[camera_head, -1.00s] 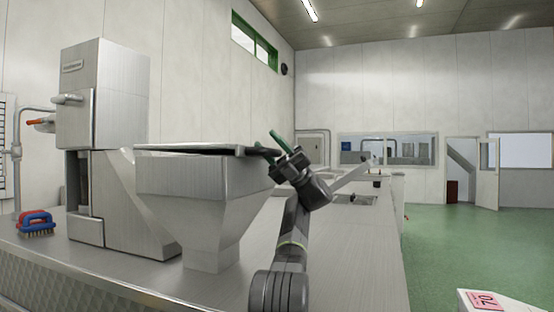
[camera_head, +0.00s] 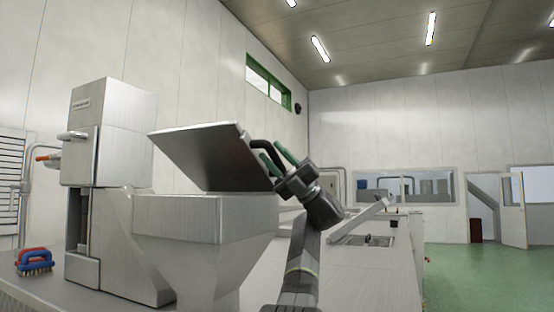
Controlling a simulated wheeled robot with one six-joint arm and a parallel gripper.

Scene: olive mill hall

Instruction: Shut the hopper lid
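The hopper lid (camera_head: 208,158) is a flat grey metal plate. It stands tilted above the steel hopper (camera_head: 207,222), its far left edge raised well clear of the rim and its lower right edge close to the rim. A black curved handle (camera_head: 262,147) shows at the lid's right side. My gripper (camera_head: 277,159) is at that handle, with two green fingers spaced apart on either side of it. I cannot tell whether the fingers press on the handle. The inside of the hopper is hidden.
A tall steel machine (camera_head: 108,135) stands left of the hopper. A red and blue brush (camera_head: 34,261) lies on the steel counter (camera_head: 362,275) at the left. A sink (camera_head: 368,240) is set in the counter behind my arm. Green floor (camera_head: 470,275) is open at the right.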

